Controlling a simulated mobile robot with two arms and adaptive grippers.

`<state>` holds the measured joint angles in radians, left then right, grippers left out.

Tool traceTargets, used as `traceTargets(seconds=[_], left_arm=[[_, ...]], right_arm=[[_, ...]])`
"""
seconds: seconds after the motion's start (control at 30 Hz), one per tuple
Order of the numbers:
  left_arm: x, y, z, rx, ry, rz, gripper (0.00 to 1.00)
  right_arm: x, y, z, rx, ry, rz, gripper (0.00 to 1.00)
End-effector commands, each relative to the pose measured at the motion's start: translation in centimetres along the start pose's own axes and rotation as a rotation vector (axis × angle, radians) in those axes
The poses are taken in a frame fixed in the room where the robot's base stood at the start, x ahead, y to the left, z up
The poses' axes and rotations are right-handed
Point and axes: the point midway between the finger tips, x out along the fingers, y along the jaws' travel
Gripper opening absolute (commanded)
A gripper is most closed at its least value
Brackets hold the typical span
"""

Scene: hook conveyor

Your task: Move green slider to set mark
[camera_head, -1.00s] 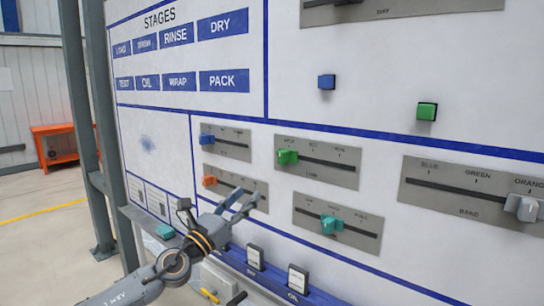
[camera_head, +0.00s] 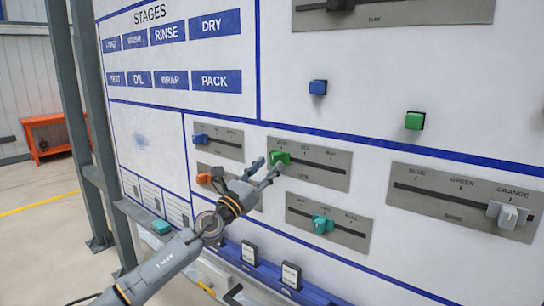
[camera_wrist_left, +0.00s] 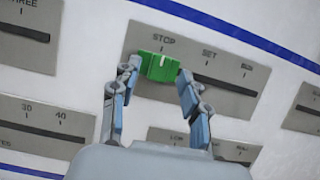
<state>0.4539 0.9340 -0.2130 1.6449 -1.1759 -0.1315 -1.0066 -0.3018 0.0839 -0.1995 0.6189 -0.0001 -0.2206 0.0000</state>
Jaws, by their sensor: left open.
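The green slider (camera_head: 282,157) sits at the left end of the slot on its grey plate (camera_head: 330,182). In the left wrist view the green slider (camera_wrist_left: 158,67) is under the STOP mark, and the SET mark (camera_wrist_left: 209,53) is to its right along the slot. My left gripper (camera_head: 269,168) is open at the slider. In the left wrist view its fingertips (camera_wrist_left: 157,74) stand on either side of the slider; I cannot tell whether they touch it. My right gripper is not in view.
Close by are a blue slider (camera_head: 201,139), an orange slider (camera_head: 203,179) and a teal slider (camera_head: 322,224) on their own plates. A grey slider (camera_head: 507,215) is at the right. Green (camera_head: 415,120) and blue (camera_head: 318,87) buttons are above. A blue ledge with cards runs below.

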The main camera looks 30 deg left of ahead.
Motion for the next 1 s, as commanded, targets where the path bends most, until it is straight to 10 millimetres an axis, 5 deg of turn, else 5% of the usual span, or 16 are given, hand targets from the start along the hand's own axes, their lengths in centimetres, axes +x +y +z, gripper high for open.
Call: traceTargets(seconds=[0.2,0.57,0.8,1.0], left_arm=[[2.3,0.1,0.1,-0.001,-0.001,0.002,0.45],[2.7,0.0,-0.1,0.000,0.001,0.000,0.45],[2.7,0.0,-0.1,0.000,0.000,0.000,0.00],[2.7,0.0,0.0,0.000,0.000,0.001,0.00]], right_arm=[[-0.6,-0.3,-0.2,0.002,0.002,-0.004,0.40],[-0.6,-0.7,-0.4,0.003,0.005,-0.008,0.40],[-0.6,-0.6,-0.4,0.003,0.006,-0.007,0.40],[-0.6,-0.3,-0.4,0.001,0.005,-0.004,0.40]])
